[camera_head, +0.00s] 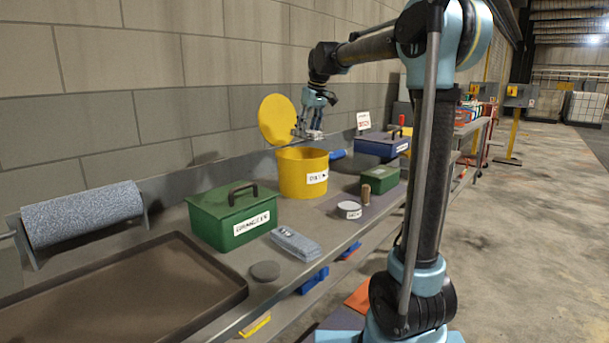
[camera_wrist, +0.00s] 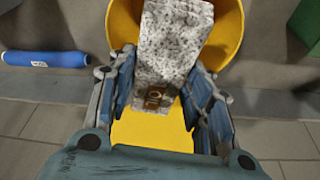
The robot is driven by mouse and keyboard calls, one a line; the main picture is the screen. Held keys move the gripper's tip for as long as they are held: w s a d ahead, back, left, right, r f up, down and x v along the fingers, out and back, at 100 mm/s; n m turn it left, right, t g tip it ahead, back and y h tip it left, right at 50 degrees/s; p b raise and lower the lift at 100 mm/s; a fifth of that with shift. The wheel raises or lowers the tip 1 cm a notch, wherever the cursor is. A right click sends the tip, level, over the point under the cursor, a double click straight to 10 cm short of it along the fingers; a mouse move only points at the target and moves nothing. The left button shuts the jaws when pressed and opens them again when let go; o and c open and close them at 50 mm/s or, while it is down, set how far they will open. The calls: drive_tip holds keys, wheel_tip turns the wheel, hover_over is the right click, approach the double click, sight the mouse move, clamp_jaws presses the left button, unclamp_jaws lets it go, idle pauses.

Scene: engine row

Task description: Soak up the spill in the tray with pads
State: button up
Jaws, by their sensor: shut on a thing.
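My gripper (camera_head: 312,131) is over the open top of a yellow bucket (camera_head: 303,176). In the wrist view my gripper (camera_wrist: 163,100) is shut on a grey pad with dark speckles (camera_wrist: 174,42), which reaches over the bucket's mouth (camera_wrist: 229,40). The bucket's round yellow lid (camera_head: 277,120) stands open at the back; yellow also shows between the fingers in the wrist view. A wide, shallow brown tray (camera_head: 125,285) lies at the front left of the bench; I cannot make out a distinct spill in it. A flat grey packet (camera_head: 297,242) lies in front of the green box.
A grey speckled roll (camera_head: 85,213) sits on a holder behind the tray. A green lidded box (camera_head: 232,218) stands left of the bucket. A white-topped tin (camera_head: 349,210), a grey disc (camera_head: 265,271) and a blue box (camera_head: 382,144) stand on the bench. A block wall runs behind.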

drive_tip(key=shift+f, duration=0.65)
drive_tip(key=o, duration=1.1)
drive_tip(key=v, duration=1.2)
drive_tip(key=shift+w, duration=0.1)
